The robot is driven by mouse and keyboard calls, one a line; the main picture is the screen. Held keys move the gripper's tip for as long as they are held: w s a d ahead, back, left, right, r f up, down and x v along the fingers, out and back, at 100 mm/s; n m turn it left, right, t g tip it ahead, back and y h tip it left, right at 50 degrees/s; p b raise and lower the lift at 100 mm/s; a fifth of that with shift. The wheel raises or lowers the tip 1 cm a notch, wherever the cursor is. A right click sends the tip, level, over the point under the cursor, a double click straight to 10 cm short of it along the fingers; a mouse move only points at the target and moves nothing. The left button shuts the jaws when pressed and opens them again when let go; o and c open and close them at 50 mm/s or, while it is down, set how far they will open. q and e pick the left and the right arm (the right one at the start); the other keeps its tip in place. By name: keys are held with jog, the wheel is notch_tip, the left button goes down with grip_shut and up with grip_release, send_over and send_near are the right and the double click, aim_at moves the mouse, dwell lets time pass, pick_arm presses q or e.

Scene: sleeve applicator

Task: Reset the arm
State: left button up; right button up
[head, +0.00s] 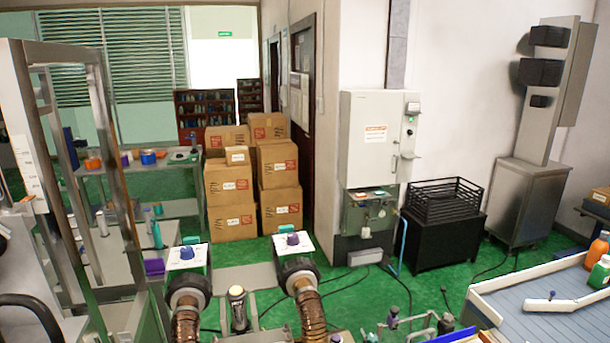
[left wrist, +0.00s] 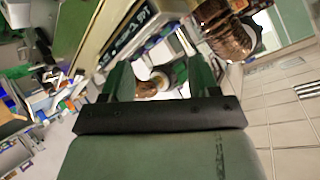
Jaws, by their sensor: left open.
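My left gripper (left wrist: 158,72) shows in the left wrist view, its two green fingers spread apart on a dark crossbar. It is open, and nothing is clearly held between the fingers. A small round white and brown thing (left wrist: 154,84) shows beyond the gap; I cannot tell how far off it is.
A metal frame (head: 30,150) rises at the left. A conveyor (head: 540,300) is at the right. Stacked cartons (head: 230,187) and a white cabinet (head: 375,140) are behind.

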pick_arm(q)
jog(key=s+a+f+n+g, duration=0.2)
jog(key=s+f+g, duration=0.15)
jog(key=s, duration=0.45)
jog(key=s+a+f+n+g, duration=0.1)
jog(key=s+f+n+g, duration=0.2)
jog(key=s, duration=0.6)
notch_tip(320, 180, down, 35)
jog(key=s+g+b, duration=0.2)
jog(key=g+b, duration=0.1)
jog(key=b, duration=0.6)
jog(key=s+a+f+b, duration=0.1)
jog(key=s+f+b, duration=0.1)
jog(key=s+f, duration=0.5)
jog(key=s+a+f+b, duration=0.2)
jog(key=s+f, duration=0.6)
jog(key=f, duration=0.5)
jog(key=shift+s+f+m+g+b, duration=0.35)
jog(key=shift+m+g+b, duration=0.1)
jog(key=shift+b, duration=0.4)
